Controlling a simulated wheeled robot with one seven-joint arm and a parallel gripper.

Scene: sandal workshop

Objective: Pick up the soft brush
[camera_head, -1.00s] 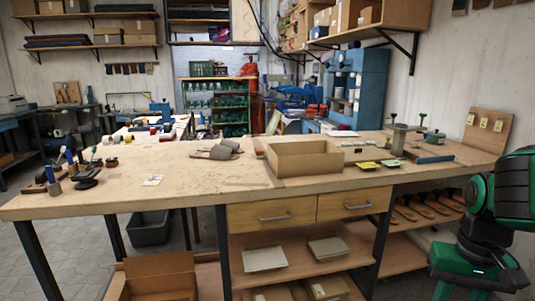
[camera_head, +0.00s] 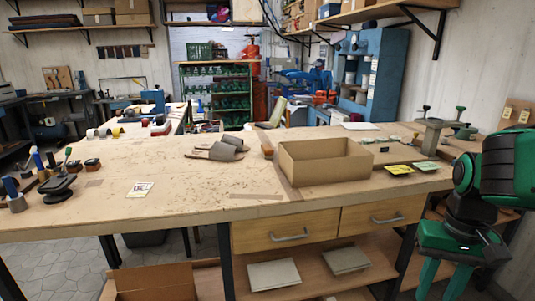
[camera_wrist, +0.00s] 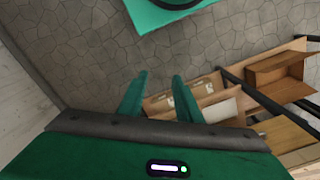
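I cannot make out the soft brush for certain. A small brown piece (camera_head: 267,151) stands on the workbench (camera_head: 120,220), left of the open cardboard box (camera_head: 325,163), and may be a brush. My gripper (camera_head: 442,277) hangs at the lower right of the head view, beside the bench's right part and below its top. In the wrist view my gripper (camera_wrist: 157,88) has its two green fingers apart with nothing between them, over the stone floor. It is far from the brown piece and touches nothing visible.
A pair of sandals (camera_head: 218,148) lies mid-bench. Several handled tools (camera_head: 50,182) stand at the left end. Yellow and dark pads (camera_head: 398,169) and a metal press (camera_head: 432,136) are at the right. Drawers (camera_head: 287,233) and a shelf sit below. The front middle of the bench is mostly clear.

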